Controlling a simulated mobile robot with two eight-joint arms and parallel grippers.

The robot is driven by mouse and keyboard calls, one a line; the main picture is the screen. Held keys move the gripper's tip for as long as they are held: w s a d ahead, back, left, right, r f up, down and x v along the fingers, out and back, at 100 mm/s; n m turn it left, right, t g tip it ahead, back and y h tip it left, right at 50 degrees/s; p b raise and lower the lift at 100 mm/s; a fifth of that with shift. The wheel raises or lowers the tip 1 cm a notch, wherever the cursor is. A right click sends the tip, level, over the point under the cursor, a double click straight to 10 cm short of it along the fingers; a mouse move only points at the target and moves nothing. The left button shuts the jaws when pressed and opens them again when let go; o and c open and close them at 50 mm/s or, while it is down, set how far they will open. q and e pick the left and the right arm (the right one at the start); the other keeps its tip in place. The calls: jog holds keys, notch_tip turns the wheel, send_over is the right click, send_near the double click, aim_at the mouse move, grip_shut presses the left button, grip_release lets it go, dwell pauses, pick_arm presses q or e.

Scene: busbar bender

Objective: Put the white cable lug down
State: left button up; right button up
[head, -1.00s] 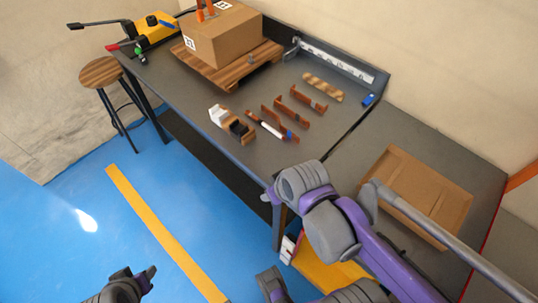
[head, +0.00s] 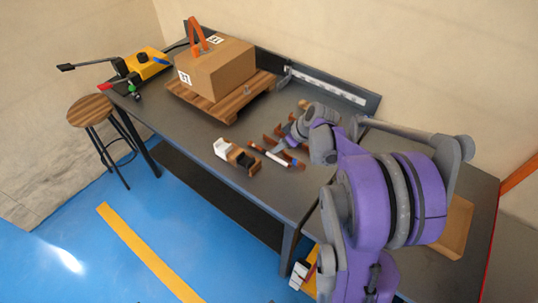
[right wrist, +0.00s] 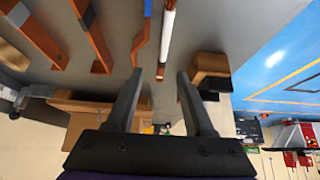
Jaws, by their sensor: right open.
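A slim white piece with a copper-coloured end, which I take to be the white cable lug (head: 272,156), lies on the dark table. It also shows in the right wrist view (right wrist: 167,38), its copper end between the fingertips. My right gripper (right wrist: 160,74) is open, with a finger on either side of that end and a gap to each. In the head view the right gripper (head: 284,147) reaches in beside the white piece from the right; its fingers show small there. My left gripper is out of view.
Several copper bars (right wrist: 88,32) lie close beside the white piece. A wooden block (head: 240,157) with white and black parts stands to its left. A cardboard box (head: 215,68) sits on a wooden pallet (head: 228,104) behind. A stool (head: 90,110) stands left of the table.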

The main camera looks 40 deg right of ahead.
aim_at(268, 152)
jog(key=x, duration=0.6)
jog(key=shift+w+a+f, duration=0.1)
jog(key=shift+a+f, duration=0.15)
grip_shut()
